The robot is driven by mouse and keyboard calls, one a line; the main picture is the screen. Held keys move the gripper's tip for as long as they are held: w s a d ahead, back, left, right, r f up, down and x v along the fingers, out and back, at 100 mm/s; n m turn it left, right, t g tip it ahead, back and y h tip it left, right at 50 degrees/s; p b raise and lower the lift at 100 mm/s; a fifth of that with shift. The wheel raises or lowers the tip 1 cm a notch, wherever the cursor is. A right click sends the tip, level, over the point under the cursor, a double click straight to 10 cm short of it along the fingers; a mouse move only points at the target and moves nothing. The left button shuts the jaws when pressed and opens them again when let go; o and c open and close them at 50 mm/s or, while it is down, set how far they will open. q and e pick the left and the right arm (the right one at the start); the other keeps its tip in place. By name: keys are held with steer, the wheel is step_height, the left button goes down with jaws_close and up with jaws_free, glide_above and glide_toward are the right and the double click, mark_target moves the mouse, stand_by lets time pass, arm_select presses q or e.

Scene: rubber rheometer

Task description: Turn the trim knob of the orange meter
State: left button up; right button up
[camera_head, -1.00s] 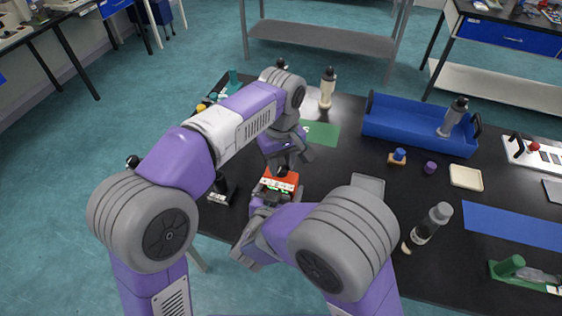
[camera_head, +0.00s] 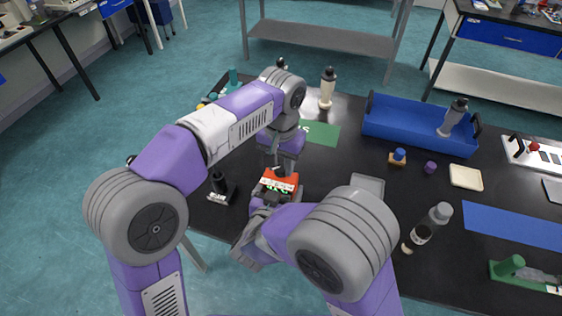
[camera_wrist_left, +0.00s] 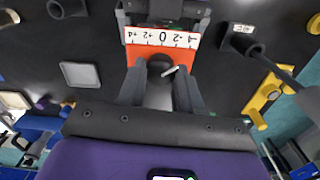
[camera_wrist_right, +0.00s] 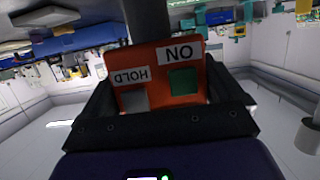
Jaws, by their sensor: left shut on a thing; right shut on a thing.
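The orange meter (camera_head: 281,180) is held over the near left of the black table. My right gripper (camera_wrist_right: 160,88) is shut on it; its ON and HOLD labels and green and grey buttons face the right wrist camera. In the left wrist view the meter's orange face (camera_wrist_left: 187,58) has a white scale (camera_wrist_left: 163,37) with 0 in the middle. My left gripper (camera_wrist_left: 160,82) is shut on the dark trim knob (camera_wrist_left: 159,64) below the scale. A white pointer (camera_wrist_left: 172,70) sticks out toward the right of that picture. The fingers partly hide the knob.
A black stand-like object (camera_head: 220,188) is left of the meter. A blue crate (camera_head: 420,130) and a cream bottle (camera_head: 327,88) are farther back.

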mark_target(281, 167)
arm_select(q)
steer(key=shift+m, duration=0.9)
steer(key=o, duration=1.1)
steer(key=shift+c, duration=0.2)
step_height(281, 167, up, 12)
stand_by(2.8)
arm_select(e)
steer(key=o, duration=0.8)
